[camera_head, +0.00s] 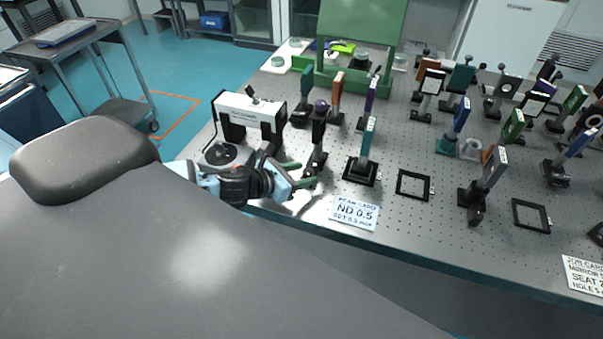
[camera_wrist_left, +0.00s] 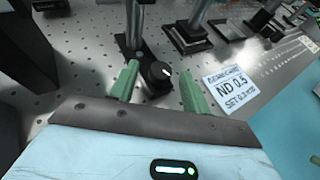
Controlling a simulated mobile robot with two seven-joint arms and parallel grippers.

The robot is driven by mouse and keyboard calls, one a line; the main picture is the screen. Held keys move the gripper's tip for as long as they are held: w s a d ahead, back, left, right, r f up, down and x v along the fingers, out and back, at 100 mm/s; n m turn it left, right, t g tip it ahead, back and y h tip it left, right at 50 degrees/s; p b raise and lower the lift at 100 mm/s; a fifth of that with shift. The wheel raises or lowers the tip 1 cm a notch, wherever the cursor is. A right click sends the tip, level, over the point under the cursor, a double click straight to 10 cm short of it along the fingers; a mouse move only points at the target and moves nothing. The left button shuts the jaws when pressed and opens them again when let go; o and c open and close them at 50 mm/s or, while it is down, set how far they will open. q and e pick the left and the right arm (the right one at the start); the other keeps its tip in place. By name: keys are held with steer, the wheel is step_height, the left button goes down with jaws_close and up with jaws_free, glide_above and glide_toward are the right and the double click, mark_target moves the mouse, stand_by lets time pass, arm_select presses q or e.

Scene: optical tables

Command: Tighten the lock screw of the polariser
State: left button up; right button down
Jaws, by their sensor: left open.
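The polariser (camera_head: 319,125) appears to be the dark mount with a purple ball on top, on a post near the table's front left. My left gripper (camera_head: 301,175) is open at the foot of this post. Its green fingers also show in the left wrist view (camera_wrist_left: 159,78), one on each side of the knob, with gaps visible. Whether they touch it I cannot tell. My right gripper is not in view.
A white-and-black bridge-shaped device (camera_head: 250,112) stands just behind my left arm. An "ND 0.5" card (camera_head: 354,213) lies right of the gripper. A teal optic on a black base (camera_head: 361,171) stands close by. Several other mounted optics crowd the perforated table (camera_head: 405,222).

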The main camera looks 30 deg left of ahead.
arm_select(q)
steer(key=shift+w+d+f, duration=0.1)
steer(key=shift+w, duration=0.1)
steer(key=shift+c, duration=0.5)
steer(key=c, duration=0.9)
